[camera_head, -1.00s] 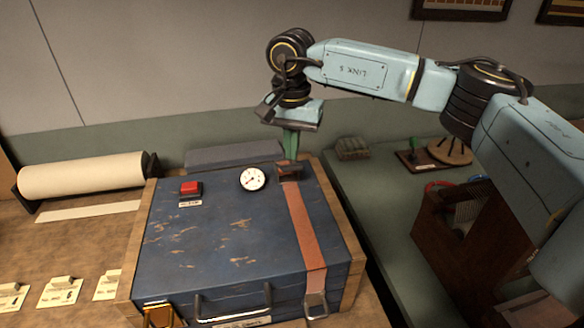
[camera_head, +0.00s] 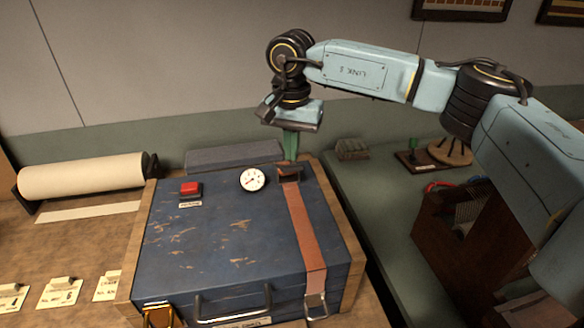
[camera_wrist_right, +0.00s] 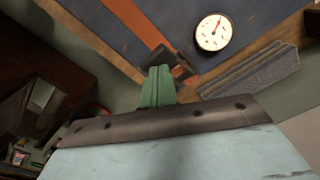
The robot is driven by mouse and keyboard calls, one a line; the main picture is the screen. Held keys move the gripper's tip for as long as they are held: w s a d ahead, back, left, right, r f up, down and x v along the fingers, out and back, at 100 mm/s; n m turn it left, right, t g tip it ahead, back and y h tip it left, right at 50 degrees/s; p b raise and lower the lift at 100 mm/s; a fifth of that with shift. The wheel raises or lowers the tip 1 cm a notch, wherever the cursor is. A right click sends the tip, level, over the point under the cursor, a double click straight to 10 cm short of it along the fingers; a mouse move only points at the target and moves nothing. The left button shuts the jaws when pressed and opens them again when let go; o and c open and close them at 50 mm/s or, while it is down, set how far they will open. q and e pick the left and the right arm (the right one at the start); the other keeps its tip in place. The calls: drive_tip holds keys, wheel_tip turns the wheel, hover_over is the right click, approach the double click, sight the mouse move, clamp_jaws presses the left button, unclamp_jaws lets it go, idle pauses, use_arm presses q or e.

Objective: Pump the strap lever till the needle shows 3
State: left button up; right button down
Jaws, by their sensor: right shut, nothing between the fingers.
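The strap lever (camera_head: 289,173) is a small dark piece at the back end of the orange-brown strap (camera_head: 304,232), which runs over the blue case (camera_head: 225,240). The round white gauge (camera_head: 252,179) sits left of it; its needle's number is too small to read. In the right wrist view the gauge (camera_wrist_right: 214,33) shows a red needle. My right gripper (camera_head: 291,157) has green fingers, shut and empty, pointing down at the lever's back edge. In the right wrist view the fingertips (camera_wrist_right: 160,72) are beside the dark lever (camera_wrist_right: 163,57); contact cannot be told. My left gripper is not in view.
A red button (camera_head: 190,188) is on the case's left. A paper roll (camera_head: 82,177) and cards (camera_head: 60,292) lie on the table at left. A grey block (camera_head: 234,155) stands behind the case. A wooden crate (camera_head: 450,245) stands at right.

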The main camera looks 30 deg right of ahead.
sight(293, 166)
drive_tip(key=shift+f, duration=0.15)
idle(0.5)
drive_tip(key=shift+s+f+b, duration=0.2)
drive_tip(key=shift+f+b, duration=0.65)
drive_tip(key=shift+f, duration=0.4)
drive_tip(key=shift+s+f+b, duration=0.15)
drive_tip(key=shift+f+b, duration=0.65)
drive_tip(key=shift+f, duration=0.4)
drive_tip(key=shift+r, duration=0.15)
wheel_tip(293, 166, up, 9)
drive_tip(key=p, duration=0.6)
drive_tip(key=shift+a, duration=0.1)
